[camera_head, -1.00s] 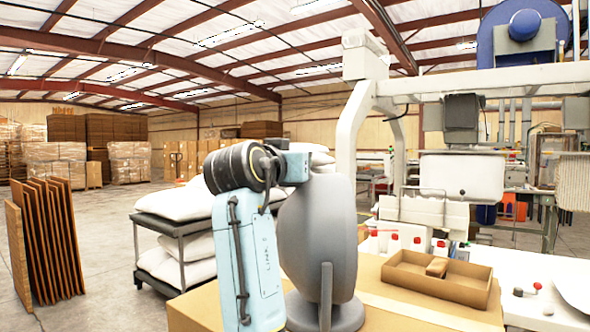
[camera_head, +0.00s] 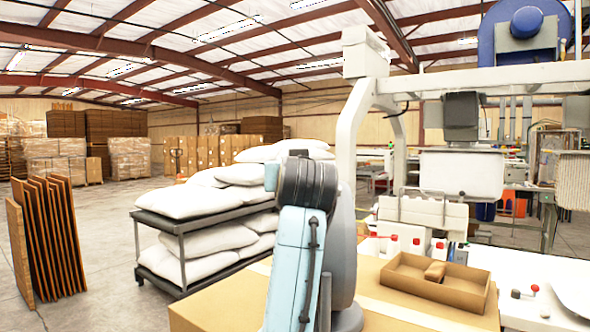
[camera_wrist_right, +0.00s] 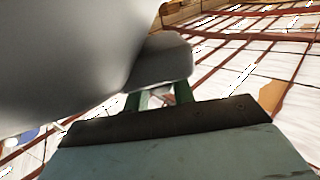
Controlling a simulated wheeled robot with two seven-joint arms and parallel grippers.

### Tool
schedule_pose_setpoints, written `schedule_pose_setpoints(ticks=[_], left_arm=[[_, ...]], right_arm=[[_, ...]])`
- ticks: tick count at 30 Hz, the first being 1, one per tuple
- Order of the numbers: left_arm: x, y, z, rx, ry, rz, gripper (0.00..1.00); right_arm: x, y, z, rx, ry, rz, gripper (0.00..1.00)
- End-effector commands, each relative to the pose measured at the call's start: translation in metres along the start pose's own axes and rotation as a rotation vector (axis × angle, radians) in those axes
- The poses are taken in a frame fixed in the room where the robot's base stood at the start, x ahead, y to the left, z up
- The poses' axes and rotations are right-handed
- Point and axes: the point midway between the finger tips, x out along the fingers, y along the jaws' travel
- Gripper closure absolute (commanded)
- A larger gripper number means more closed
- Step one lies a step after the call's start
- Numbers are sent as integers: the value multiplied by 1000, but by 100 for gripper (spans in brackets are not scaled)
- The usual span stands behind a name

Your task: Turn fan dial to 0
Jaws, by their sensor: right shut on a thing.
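The grey fan (camera_head: 343,262) stands on a cardboard box, its left part hidden behind my right arm. In the right wrist view the fan's grey body (camera_wrist_right: 60,45) fills the upper left. My right gripper (camera_wrist_right: 162,94) has its two green fingers up against a grey rounded part, the fan dial (camera_wrist_right: 162,62), and is shut on it. In the head view my right gripper is hidden behind its own wrist. The dial's marks and setting cannot be seen. My left gripper is not in view.
The cardboard box (camera_head: 225,300) is under the fan. A cart with white pillows (camera_head: 190,225) stands to the left. Brown panels (camera_head: 50,240) stand farther left.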

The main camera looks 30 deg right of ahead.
Motion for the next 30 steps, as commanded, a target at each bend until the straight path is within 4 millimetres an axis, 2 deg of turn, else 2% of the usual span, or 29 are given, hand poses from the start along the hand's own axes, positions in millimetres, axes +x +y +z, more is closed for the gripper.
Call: schedule_pose_setpoints(ticks=[8, 9, 13, 23, 26, 30], left_arm=[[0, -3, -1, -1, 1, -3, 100], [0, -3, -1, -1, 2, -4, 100], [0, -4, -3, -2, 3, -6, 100], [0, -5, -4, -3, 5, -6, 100], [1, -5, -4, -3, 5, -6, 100], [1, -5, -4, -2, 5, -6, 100]], right_arm=[[0, 0, 2, 0, -5, 1, 98], [1, 0, 2, 0, -5, 1, 71], [0, 0, 2, 0, -4, 1, 55], [-3, 0, 0, 0, -1, 1, 55], [-14, -1, 0, 1, 1, 1, 55], [-41, -1, 0, 2, 2, -1, 55]])
